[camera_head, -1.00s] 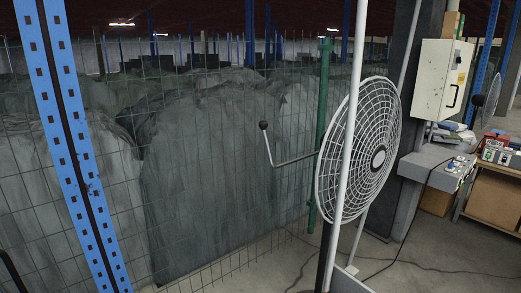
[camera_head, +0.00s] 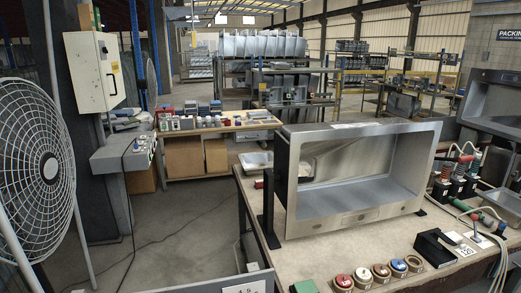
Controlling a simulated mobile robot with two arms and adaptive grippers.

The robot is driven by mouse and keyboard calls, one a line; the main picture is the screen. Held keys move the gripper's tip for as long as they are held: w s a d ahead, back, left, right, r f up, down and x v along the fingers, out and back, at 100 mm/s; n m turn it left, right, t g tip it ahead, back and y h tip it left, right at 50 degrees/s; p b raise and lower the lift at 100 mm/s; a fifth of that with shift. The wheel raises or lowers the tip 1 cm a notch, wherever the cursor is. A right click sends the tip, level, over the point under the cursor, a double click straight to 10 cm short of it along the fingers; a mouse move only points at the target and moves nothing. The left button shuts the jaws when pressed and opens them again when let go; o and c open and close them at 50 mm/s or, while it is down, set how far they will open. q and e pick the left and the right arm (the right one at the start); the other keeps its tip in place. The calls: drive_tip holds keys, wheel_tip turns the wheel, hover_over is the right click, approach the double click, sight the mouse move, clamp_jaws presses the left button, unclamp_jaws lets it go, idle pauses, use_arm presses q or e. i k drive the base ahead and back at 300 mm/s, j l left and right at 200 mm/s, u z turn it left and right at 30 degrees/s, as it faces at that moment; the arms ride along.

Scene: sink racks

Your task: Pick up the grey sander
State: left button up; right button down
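I cannot make out a grey sander for certain in the head view. The near workbench (camera_head: 300,258) at the right carries a large open-fronted grey metal box (camera_head: 350,222) on its top. Several tools with red and green parts (camera_head: 461,163) stand at the bench's right side, too small to name surely. A black bracket-like object (camera_head: 436,248) lies on the bench to the right of the box's front. Neither of my grippers shows in the head view.
A wooden bench (camera_head: 185,165) with many small items stands farther back. Several round discs (camera_head: 362,278) line the near bench's front. The concrete floor (camera_head: 185,235) between is mostly open, with a cable.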

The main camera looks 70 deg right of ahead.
sight(458, 178)
drive_tip(key=z, duration=3.55)
